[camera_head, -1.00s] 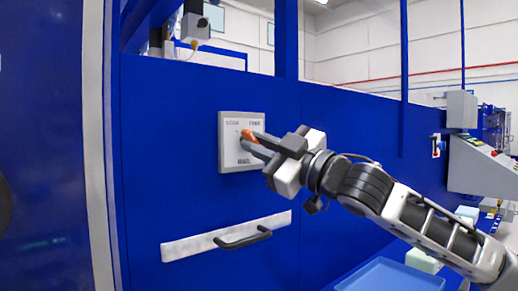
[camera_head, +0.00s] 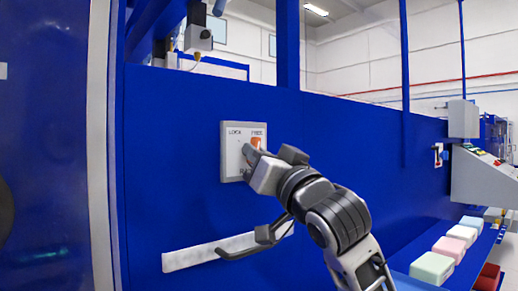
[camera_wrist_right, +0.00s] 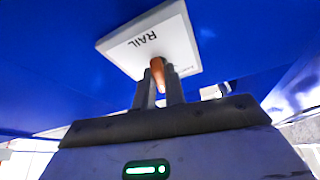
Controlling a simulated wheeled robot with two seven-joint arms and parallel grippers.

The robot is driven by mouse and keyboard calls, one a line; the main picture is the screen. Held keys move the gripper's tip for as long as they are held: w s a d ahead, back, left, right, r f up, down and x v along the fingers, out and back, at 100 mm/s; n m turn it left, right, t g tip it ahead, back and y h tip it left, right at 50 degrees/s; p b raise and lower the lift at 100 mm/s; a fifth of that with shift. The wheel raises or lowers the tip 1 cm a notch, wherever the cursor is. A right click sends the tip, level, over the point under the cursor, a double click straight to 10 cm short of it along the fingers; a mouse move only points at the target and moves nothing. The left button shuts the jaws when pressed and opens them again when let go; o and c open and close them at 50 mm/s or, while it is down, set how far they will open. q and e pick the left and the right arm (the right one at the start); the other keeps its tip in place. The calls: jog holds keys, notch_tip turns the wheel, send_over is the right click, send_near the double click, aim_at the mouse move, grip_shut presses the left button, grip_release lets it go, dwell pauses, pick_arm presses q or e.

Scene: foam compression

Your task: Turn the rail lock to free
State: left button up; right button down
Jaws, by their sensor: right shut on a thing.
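The rail lock is a pale plate (camera_head: 235,160) on the blue wall, marked LOCK at its upper left and FREE at its upper right. It also shows in the right wrist view, marked RAIL (camera_wrist_right: 125,48). Its orange knob (camera_head: 257,142) points up toward FREE; the gripper hides its lower part. In the right wrist view the knob (camera_wrist_right: 157,72) sits between my fingers. My right gripper (camera_head: 250,155) is shut on the knob. My left gripper is not in view.
Pastel foam blocks (camera_head: 433,267) stand on a blue shelf at the lower right. A grey control box (camera_head: 485,175) is at the far right.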

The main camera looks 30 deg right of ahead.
pick_arm(q)
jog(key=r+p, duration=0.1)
jog(key=p, duration=0.1)
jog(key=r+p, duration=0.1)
jog(key=p, duration=0.2)
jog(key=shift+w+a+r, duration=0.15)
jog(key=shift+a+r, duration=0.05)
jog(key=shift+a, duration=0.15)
pick_arm(e)
jog(key=m+h, duration=0.2)
jog(key=m, duration=0.2)
jog(key=m+g+h, duration=0.1)
jog(key=m+h, duration=0.1)
jog(key=m, duration=0.2)
jog(key=shift+a+r+m+g, duration=0.15)
jog(key=shift+r+m+g, duration=0.05)
jog(key=shift+m+g, duration=0.1)
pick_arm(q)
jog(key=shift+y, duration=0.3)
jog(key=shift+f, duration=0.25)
pick_arm(e)
jog(key=shift+f+m, duration=0.1)
jog(key=shift+m, duration=0.2)
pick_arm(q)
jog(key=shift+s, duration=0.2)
